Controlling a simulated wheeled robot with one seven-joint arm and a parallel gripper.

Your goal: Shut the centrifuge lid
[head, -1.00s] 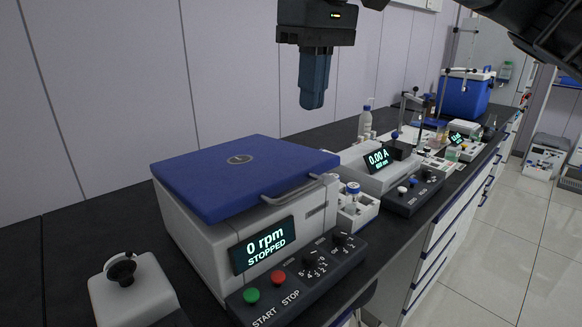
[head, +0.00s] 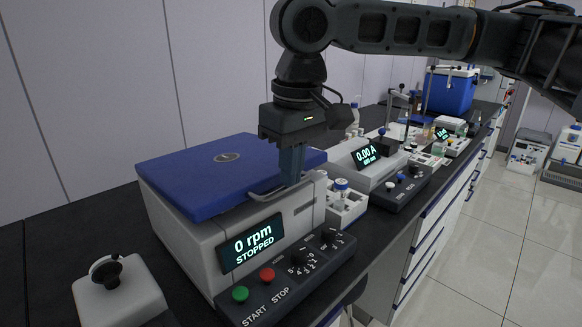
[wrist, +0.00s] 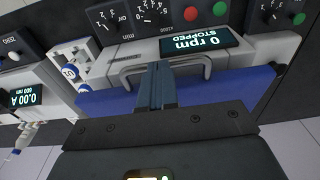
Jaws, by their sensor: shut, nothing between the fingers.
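The centrifuge (head: 205,245) is a light grey box on the dark bench, and its display reads 0 rpm STOPPED. Its blue lid (head: 200,175) lies over the top, nearly flat; I cannot tell whether it is fully seated. A grey bar handle (head: 265,192) runs along the lid's front edge and also shows in the wrist view (wrist: 195,60). My gripper (head: 291,180) points down with its fingers together and empty, at the right part of the lid's front edge beside the handle. In the wrist view my fingers (wrist: 156,75) overlap the handle's line; contact is unclear.
Start and stop buttons and knobs (head: 300,265) sit on the front panel. A rack with capped bottles (head: 345,200) and a photometer reading 0.00 A (head: 370,160) stand to the right. A small grey device with a black knob (head: 118,290) stands at the left front.

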